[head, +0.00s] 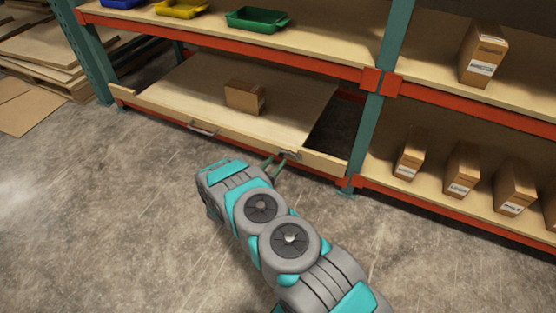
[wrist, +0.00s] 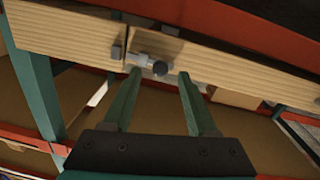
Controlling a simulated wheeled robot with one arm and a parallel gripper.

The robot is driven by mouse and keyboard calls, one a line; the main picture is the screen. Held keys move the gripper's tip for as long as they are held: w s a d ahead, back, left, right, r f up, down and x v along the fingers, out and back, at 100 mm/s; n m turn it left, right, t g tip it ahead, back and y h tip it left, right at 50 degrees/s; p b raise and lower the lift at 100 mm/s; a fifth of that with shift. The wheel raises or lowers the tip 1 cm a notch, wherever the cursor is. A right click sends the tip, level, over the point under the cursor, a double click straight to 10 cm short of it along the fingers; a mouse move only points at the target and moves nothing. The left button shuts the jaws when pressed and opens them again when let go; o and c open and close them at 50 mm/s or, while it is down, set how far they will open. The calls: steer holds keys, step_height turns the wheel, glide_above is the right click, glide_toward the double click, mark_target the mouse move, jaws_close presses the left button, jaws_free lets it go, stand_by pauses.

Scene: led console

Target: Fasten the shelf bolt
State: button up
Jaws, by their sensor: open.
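The shelf bolt (head: 291,155) is a small metal slide bolt on the wooden front board of the lower left shelf, near the board's right end. In the wrist view the bolt (wrist: 148,62) shows a dark round knob, close to the joint between two boards. A small dark bracket (wrist: 117,53) sits across that joint on the other board; I cannot tell whether the bolt's rod enters it. My gripper (head: 273,167) is open in front of the bolt. In the wrist view its green fingers (wrist: 160,79) are apart, with the knob between or just beyond their tips; contact is unclear.
The shelf panel (head: 185,90) carries a cardboard box (head: 245,96), and its front has a metal handle (head: 203,128). A dark opening lies right of the panel. A green upright (head: 372,130) stands right of the bolt. Several boxes fill the right bay. The concrete floor in front is clear.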

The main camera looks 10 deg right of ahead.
steer(key=shift+x, duration=1.1)
jaws_close()
stand_by(0.7)
